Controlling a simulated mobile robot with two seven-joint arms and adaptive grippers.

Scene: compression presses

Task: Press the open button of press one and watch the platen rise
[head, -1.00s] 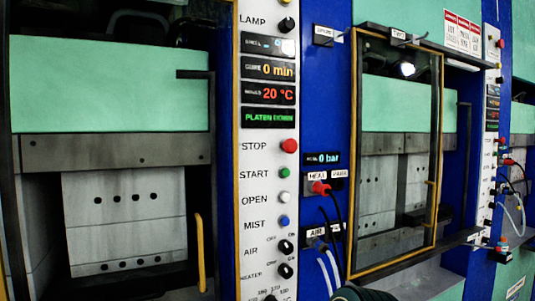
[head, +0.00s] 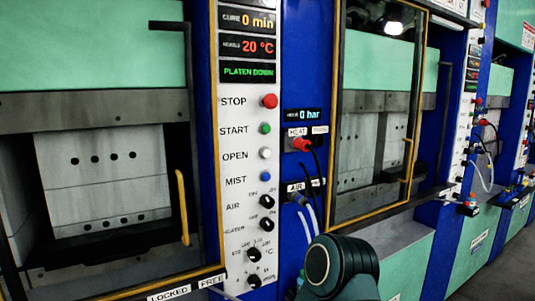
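The control panel (head: 233,200) of the nearest press stands left of the middle in the head view. Its white open button (head: 265,153) sits below the green start button (head: 265,129) and above the blue mist button (head: 265,178). Nothing touches or covers it. The green display (head: 250,71) reads PLATEN DOWN. Left of the panel is the press opening, with a grey crossbar (head: 100,110) above a pale block with dark holes (head: 95,172). No press number is legible here. A dark rounded link of my arm (head: 345,270) shows at the bottom; neither gripper is in view.
The red stop button (head: 269,101) is above start. Air and heater knobs (head: 267,201) are below mist. A second press with a yellow-framed window (head: 375,130) stands farther right. A yellow handle (head: 182,207) is left of the panel.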

